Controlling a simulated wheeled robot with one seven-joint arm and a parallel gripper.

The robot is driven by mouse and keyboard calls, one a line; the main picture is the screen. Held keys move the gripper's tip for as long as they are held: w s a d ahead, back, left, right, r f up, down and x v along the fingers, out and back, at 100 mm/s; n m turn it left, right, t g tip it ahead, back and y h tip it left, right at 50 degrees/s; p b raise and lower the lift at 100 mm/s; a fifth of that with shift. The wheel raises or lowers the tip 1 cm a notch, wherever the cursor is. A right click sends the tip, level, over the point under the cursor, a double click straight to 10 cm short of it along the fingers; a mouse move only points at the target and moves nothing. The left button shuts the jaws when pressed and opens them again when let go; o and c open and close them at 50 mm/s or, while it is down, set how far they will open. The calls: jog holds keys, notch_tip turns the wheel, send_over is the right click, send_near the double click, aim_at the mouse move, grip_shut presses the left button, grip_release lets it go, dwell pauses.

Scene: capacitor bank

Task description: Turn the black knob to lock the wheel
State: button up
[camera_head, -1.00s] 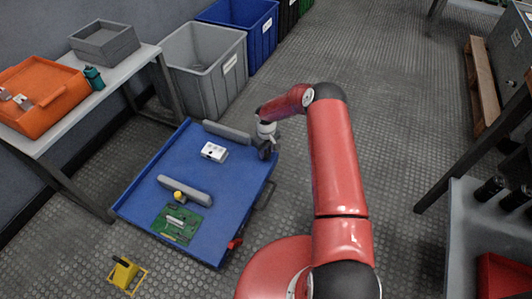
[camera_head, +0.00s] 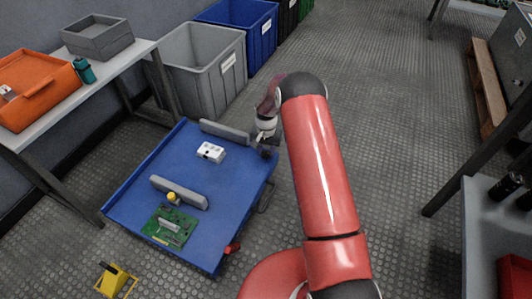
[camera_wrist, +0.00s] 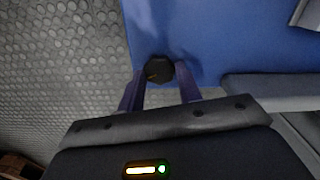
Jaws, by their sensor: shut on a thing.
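The black knob (camera_wrist: 160,69) sits at the edge of the blue cart top (camera_wrist: 200,40) in the wrist view. My gripper (camera_wrist: 160,80) has one purple finger on each side of the knob and is shut on it. In the head view my gripper (camera_head: 266,146) is at the cart's far right corner, with the dark knob (camera_head: 268,154) just below it. The wheel under that corner is hidden.
The blue cart (camera_head: 225,215) carries a white box (camera_head: 211,152), grey bars and a green circuit board (camera_head: 169,226). A red knob (camera_head: 232,248) is at its near corner. A yellow block (camera_head: 115,281) lies on the floor. Grey and blue bins stand behind.

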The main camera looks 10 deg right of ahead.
aim_at(266, 153)
jog(key=m+b, duration=0.1)
jog(key=m, duration=0.3)
jog(key=shift+m, duration=0.3)
dwell(0.4)
jog(key=o, duration=1)
jog(key=shift+r+p, duration=0.4)
jog(key=shift+r, duration=3.5)
